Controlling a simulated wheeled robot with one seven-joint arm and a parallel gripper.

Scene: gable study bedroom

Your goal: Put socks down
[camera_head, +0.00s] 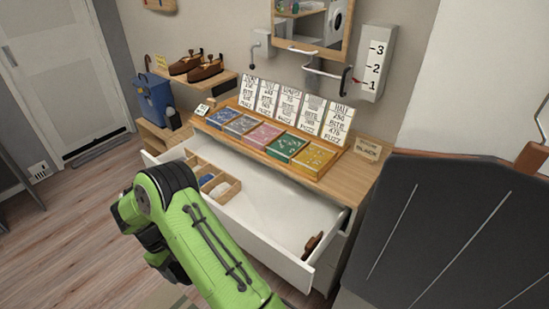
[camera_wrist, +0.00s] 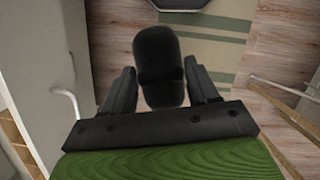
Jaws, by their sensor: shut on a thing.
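A dark, rounded bundle, which looks like the rolled socks (camera_wrist: 158,62), sits between the two fingers of my gripper (camera_wrist: 159,84) in the wrist view. My gripper is shut on it and holds it above the floor. In the head view my green arm reaches down at the left front of the open drawer (camera_head: 262,243). The arm hides the held socks there, and the fingers cannot be made out.
The drawer holds a wooden divider (camera_head: 226,187) with small items and a brown object (camera_head: 312,244); its middle is clear. Colored trays and cards (camera_head: 262,134) cover the dresser top. A striped rug (camera_wrist: 207,45) lies below.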

